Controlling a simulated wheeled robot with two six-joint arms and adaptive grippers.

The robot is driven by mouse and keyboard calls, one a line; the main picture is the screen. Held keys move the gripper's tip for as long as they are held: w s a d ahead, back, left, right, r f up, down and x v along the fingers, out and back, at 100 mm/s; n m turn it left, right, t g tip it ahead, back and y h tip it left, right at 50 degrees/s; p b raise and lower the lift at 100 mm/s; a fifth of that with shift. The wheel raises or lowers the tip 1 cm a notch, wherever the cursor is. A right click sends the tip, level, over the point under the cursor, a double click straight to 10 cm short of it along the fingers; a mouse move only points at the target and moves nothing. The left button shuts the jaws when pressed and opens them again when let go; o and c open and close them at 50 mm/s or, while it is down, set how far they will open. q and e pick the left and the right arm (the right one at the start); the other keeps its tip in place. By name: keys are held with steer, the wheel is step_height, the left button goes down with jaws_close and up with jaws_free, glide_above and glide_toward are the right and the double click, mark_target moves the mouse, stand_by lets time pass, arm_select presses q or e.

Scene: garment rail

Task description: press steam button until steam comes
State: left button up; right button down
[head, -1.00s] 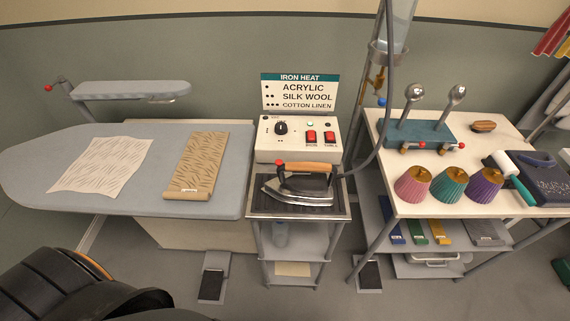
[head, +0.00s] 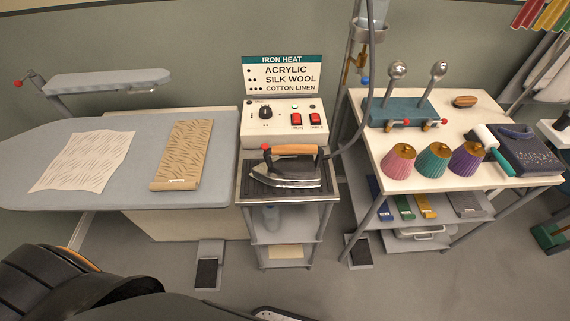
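The steam iron (head: 290,172), with a wooden handle and a dark body, rests on a dark grid pad on a small trolley stand (head: 242,190). A red spot shows at the left end of its handle. A hose runs from its rear up to the right. Behind it is a white control box (head: 250,127) with a black dial (head: 265,112) and two red switches (head: 296,120) (head: 316,119); their labels are too small to read surely. I cannot tell which part is the steam button. No steam is visible. Neither gripper is in view.
An ironing board (head: 100,195) at left holds a pale cloth (head: 83,161) and a brown patterned cloth (head: 183,152). A side table (head: 375,140) at right holds several coloured cones and tools. Foot pedals (head: 207,270) (head: 358,250) are on the floor.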

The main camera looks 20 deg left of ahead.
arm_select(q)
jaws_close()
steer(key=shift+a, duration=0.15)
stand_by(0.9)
